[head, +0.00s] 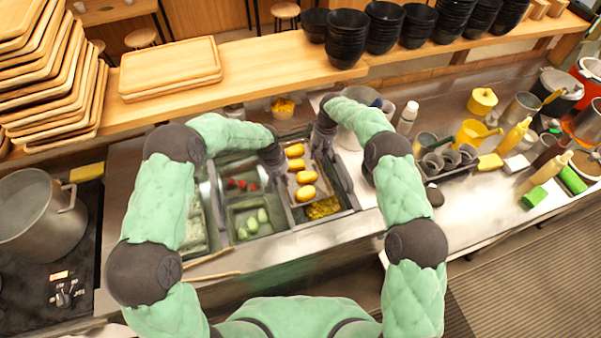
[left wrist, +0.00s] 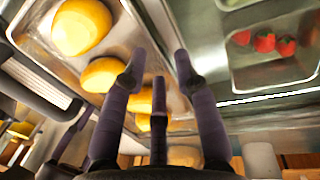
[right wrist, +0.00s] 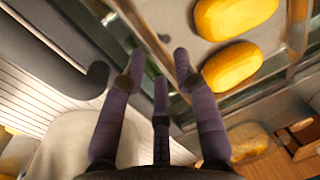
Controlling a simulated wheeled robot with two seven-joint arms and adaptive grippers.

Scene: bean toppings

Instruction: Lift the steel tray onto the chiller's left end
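The steel tray (head: 316,178) holds several yellow oval pieces in a row. It sits over the right part of the chiller (head: 290,238), and it also shows in the left wrist view (left wrist: 40,48). My left gripper (head: 281,173) is at the tray's left side, with its fingers (left wrist: 157,72) spread near the tray's side wall. My right gripper (head: 324,139) is at the tray's far right side. Its fingers (right wrist: 159,70) are spread beside the tray's edge. Whether either touches the rim is unclear. The chiller's left end is partly hidden by my left arm.
Red pieces (head: 242,184) and green pieces (head: 252,223) lie in compartments left of the tray. Yellow bits (head: 323,207) lie in a bin near its front. A pot (head: 40,214) stands left; a dark caddy of cups (head: 447,162) stands right. A wooden shelf (head: 260,69) runs behind.

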